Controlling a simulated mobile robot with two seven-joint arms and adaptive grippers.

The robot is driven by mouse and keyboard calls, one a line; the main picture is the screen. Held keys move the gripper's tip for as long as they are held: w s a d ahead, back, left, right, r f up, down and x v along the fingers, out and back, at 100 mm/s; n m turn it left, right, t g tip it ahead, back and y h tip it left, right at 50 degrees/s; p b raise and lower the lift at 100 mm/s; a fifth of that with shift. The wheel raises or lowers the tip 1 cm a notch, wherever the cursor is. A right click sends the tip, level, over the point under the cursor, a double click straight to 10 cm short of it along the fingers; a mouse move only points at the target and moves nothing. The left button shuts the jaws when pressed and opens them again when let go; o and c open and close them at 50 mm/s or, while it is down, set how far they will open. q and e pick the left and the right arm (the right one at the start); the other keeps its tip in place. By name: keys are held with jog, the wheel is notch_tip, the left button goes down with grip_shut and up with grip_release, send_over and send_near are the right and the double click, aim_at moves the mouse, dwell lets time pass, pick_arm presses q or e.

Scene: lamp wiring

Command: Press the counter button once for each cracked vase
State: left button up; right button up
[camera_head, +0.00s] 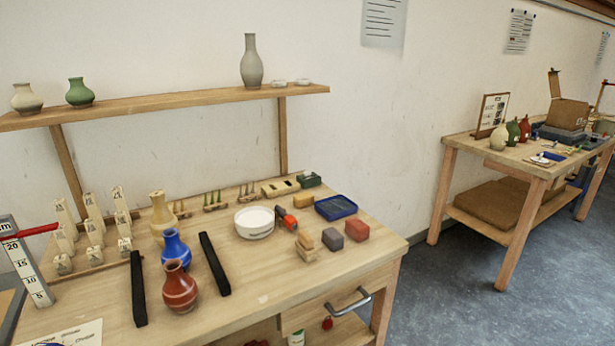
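Three vases stand in a row on the near table: a tan one (162,215), a blue one (175,250) and a red-brown one (179,288) with light bands. The shelf holds a cream vase (27,99), a green vase (79,93) and a tall grey vase (251,64). A cream vase (498,138), a green vase (513,131) and a red vase (525,128) stand on the far table. I cannot make out cracks on any vase at this size. I cannot identify a counter button. Neither gripper is in view.
Two black bars (138,289) (214,263) flank the vase row. The near table (275,292) also holds a white bowl (254,222), a blue tray (336,207), coloured blocks (356,230) and a ruler (27,262). Its front right is clear. Open floor (440,290) separates the tables.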

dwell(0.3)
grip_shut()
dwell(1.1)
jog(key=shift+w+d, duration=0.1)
